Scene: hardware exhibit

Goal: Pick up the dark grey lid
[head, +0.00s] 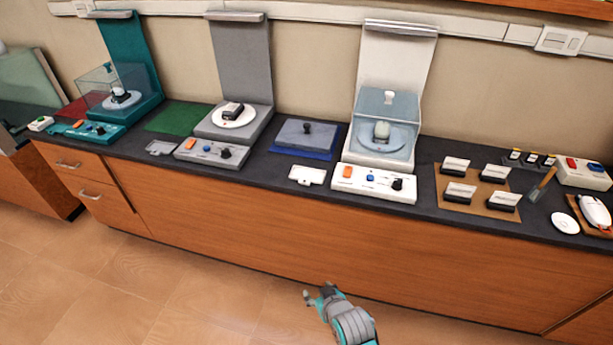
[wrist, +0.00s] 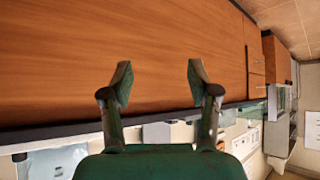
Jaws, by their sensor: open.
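The dark grey lid (head: 296,134) is a flat, square-looking cover with a dark knob on top. It lies on a blue mat (head: 287,153) on the counter, between the grey and the white exhibit stands in the head view. My gripper (head: 317,293) is in front of the cabinet, below the counter top and well apart from the lid. In the wrist view my gripper (wrist: 159,76) is open and empty, with the wooden cabinet front behind its fingers. I cannot make out the lid in the wrist view.
The grey stand (head: 240,65) and the white stand (head: 392,75) with a clear cover flank the lid. Control boxes (head: 373,183) and a small white plate (head: 307,175) sit near the counter's front edge (head: 270,188). The floor (head: 215,290) before the cabinet is clear.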

